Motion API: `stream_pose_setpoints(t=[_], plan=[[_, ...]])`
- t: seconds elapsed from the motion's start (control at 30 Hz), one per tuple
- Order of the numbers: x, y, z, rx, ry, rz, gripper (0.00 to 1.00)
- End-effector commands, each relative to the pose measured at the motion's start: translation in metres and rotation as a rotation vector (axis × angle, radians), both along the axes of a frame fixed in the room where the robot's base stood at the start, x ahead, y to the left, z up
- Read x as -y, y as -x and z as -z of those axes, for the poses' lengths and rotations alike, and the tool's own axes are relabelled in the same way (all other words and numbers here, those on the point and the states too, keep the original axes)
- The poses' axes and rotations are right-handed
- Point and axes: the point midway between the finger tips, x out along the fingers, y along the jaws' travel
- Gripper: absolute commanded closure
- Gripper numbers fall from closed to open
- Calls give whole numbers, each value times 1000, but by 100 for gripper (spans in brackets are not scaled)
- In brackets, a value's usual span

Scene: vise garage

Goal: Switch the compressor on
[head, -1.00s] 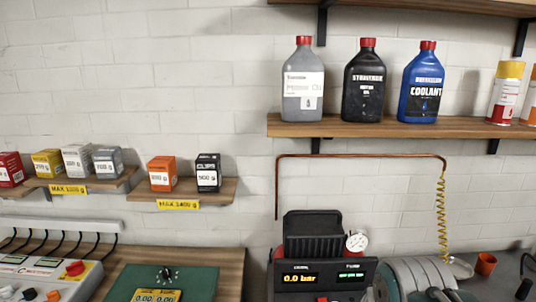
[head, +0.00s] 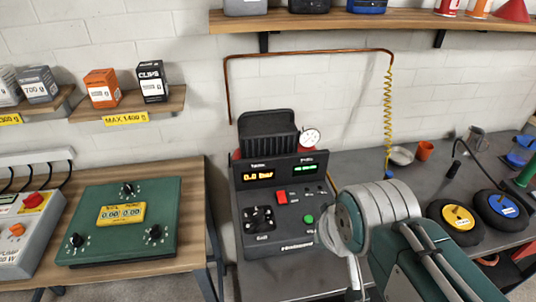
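The compressor (head: 250,222) is a dark unit with a sloped front panel, standing on the grey bench at the middle of the head view. Its orange display (head: 258,176) reads 0.0 bar, and a green display (head: 304,168) is lit beside it. A red switch (head: 281,197) and a green button (head: 308,219) show on the panel, with a dark dial plate (head: 259,219) at lower left. A round white gauge (head: 310,136) sits at its upper right. My gripper (head: 342,252) is just right of the panel, mostly hidden by my arm; its opening cannot be made out.
A green box with dials (head: 105,228) and a grey box with a red knob (head: 33,201) stand on the left wooden table. A copper pipe (head: 300,53) runs above the compressor. Yellow (head: 458,217) and blue (head: 504,205) discs lie on the right bench.

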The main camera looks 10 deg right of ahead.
Motion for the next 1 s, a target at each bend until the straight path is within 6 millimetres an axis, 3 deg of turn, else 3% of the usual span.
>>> stream_pose_setpoints(t=[0.5, 1.0], plan=[[0, -76, -17, -101, 183, -394, 100], [0, -160, -5, -190, 332, -816, 100]])
